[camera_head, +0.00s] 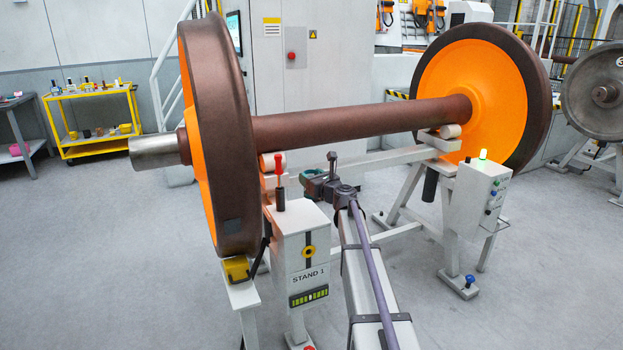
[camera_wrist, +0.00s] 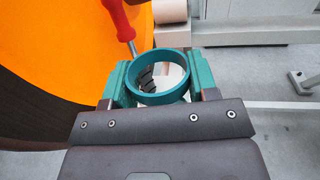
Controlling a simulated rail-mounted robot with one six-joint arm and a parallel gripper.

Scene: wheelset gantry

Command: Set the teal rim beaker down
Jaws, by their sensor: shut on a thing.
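The teal rim beaker (camera_wrist: 158,98) is between my gripper's teal fingers in the wrist view. I look down into its open mouth, where dark marks show on the pale inner wall. My gripper (camera_wrist: 160,82) is shut on it, one finger on each side. In the head view my gripper (camera_head: 322,184) is just right of the stand labelled STAND 1 (camera_head: 300,240), near its top. The beaker is too small to make out clearly there, and its base is hidden in both views.
A red-handled tool (camera_head: 280,175) stands upright on the stand, close to the beaker in the wrist view (camera_wrist: 118,20). The large orange-faced wheel (camera_head: 225,140) is left, with its axle (camera_head: 360,120) behind my gripper. A yellow cart (camera_head: 95,120) stands far left.

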